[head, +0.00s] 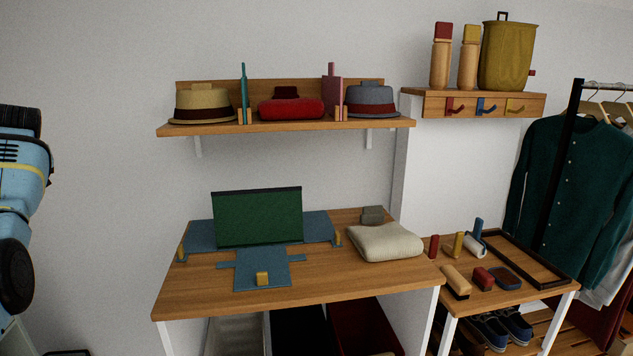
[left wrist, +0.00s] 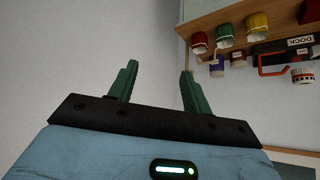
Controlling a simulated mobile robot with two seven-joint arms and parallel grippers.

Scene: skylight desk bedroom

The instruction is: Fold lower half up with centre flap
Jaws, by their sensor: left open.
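A blue folding board (head: 200,236) lies on the wooden desk. Its side panels lie flat, and each carries a small yellow tab. The centre flap (head: 250,274) lies flat toward the desk's front edge, with a yellow tab (head: 262,279) on it. A dark green panel (head: 258,218), perhaps a garment or part of the board, stands upright and leans back behind the flap; I cannot tell which it is. My left gripper (left wrist: 158,82) is open and empty in the left wrist view, away from the desk. My right gripper is not in view.
A folded cream cloth (head: 385,243) and a small grey block (head: 372,215) sit right of the board. A shelf (head: 290,127) with hats hangs above the desk. A side table (head: 505,297) with brushes and a tray stands right. The desk's front left is clear.

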